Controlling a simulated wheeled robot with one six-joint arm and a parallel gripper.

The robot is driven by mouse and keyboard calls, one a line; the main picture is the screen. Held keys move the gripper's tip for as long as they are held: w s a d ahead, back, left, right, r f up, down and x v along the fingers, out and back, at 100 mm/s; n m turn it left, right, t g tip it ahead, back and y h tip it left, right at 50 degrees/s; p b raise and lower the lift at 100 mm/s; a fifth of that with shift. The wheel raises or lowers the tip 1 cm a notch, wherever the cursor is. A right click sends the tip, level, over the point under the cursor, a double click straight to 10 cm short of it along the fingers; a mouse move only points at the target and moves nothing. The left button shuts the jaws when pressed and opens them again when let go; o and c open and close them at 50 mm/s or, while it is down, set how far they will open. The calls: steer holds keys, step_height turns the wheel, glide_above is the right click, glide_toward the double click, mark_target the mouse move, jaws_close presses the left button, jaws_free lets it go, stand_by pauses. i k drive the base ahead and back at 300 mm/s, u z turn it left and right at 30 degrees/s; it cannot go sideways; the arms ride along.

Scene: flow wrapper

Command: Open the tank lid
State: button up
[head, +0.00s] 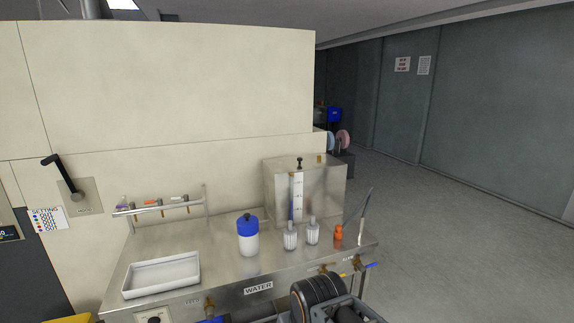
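The tank (325,196) is a brushed metal box at the back right of the metal bench. Its flat top, the lid (283,164), lies level and looks closed. A small black knob (299,161) stands up from the top, near the front middle. A white level scale (297,196) runs down the tank's front face. A dark ribbed part of my arm shows at the bottom edge, right of centre, in front of the bench and well below the tank. My gripper's fingertips cannot be made out.
On the metal bench (215,268) stand a blue-topped white container (247,238), two clear ribbed bottles (290,237) (312,232) and an orange bottle (338,234), in front of the tank. A white tray (162,275) lies at left. Valves line the front edge. Floor is clear at right.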

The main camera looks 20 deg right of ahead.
mark_target(292, 164)
steer(key=k, duration=0.6)
steer(key=z, duration=0.6)
steer(key=i, duration=0.6)
steer(key=z, duration=0.7)
steer(key=i, duration=1)
steer(key=u, duration=0.6)
steer(key=i, duration=0.9)
steer(key=u, duration=0.7)
